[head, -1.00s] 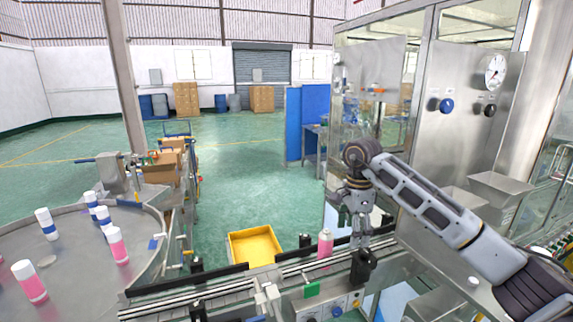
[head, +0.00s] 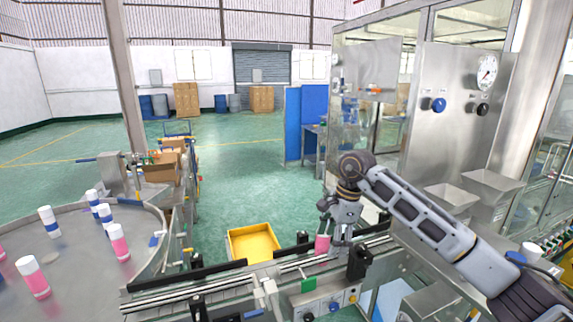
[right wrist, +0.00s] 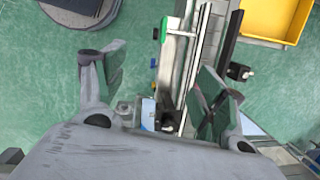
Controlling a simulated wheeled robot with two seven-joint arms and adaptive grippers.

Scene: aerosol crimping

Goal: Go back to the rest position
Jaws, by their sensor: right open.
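My right gripper (head: 338,232) hangs over the conveyor (head: 215,284) in the head view, fingers pointing down. A pink can (head: 322,244) stands on the belt just beside or behind it in the picture, and its top is hidden by the gripper. In the right wrist view, my right gripper (right wrist: 160,82) has its two fingers wide apart, with no can between them. My left gripper is in neither view.
A round metal table (head: 85,285) at the left carries several pink and blue-banded cans. A yellow crate (head: 253,243) stands beyond the conveyor; it also shows in the right wrist view (right wrist: 275,18). A glass-and-steel machine (head: 450,140) rises behind my right arm.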

